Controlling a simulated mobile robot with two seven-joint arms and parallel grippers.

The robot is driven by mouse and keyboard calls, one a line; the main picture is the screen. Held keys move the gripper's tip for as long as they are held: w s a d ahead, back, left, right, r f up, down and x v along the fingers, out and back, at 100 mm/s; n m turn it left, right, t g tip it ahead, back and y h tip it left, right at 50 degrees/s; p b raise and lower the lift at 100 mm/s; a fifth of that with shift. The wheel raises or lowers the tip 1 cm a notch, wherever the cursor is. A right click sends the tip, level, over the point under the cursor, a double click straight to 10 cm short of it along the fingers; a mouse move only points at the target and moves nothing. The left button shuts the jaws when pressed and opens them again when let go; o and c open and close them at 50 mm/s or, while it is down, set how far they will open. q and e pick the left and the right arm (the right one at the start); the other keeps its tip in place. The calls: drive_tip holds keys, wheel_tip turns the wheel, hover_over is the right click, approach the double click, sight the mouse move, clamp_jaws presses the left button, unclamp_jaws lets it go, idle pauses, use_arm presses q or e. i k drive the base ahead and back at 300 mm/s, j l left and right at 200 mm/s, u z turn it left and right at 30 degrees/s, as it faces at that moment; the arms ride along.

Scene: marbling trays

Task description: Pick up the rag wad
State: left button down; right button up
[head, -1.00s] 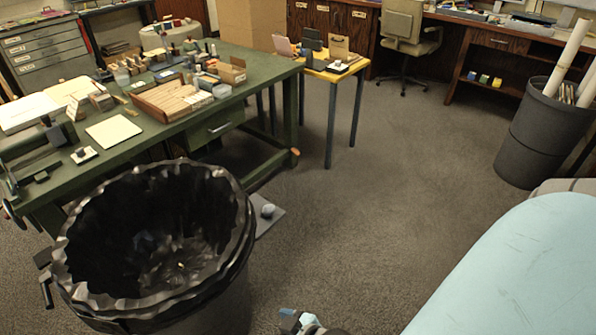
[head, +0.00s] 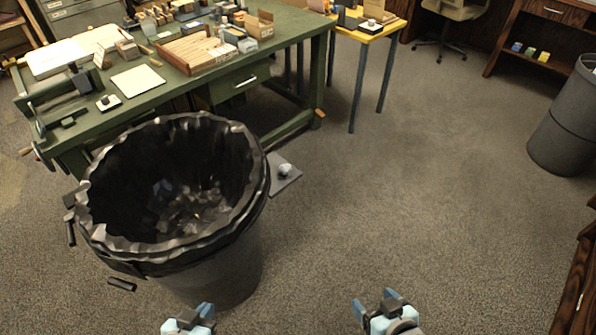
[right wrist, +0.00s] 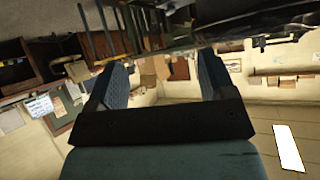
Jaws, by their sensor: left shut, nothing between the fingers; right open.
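The rag wad (head: 285,169) appears to be the small pale lump on a flat grey mat (head: 283,181) on the floor, just right of the black-lined bin. My left gripper (head: 190,312) is at the bottom edge of the head view, below the bin, shut and empty. My right gripper (head: 374,303) is at the bottom, right of centre, and open. Its two blue fingers also show apart in the right wrist view (right wrist: 163,84), with nothing between them. Both grippers are well apart from the rag wad.
A large bin (head: 230,262) with a black liner stands left of the mat. A green workbench (head: 200,85) with boxes and tools is behind it. A yellow-topped table (head: 385,33) stands at the back. A grey bin (head: 565,125) is at right. The carpet in the middle is clear.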

sight(284, 169)
drive_tip(key=i+l, duration=0.15)
drive_tip(key=l, duration=0.2)
drive_tip(key=i+l, duration=0.2)
drive_tip(key=i+l+u, duration=0.1)
drive_tip(key=l, duration=0.25)
drive_tip(key=i+l+u, duration=0.1)
drive_tip(key=l, duration=0.3)
drive_tip(key=i+l+u, duration=0.1)
drive_tip(key=l, duration=0.3)
drive_tip(key=i, duration=0.1)
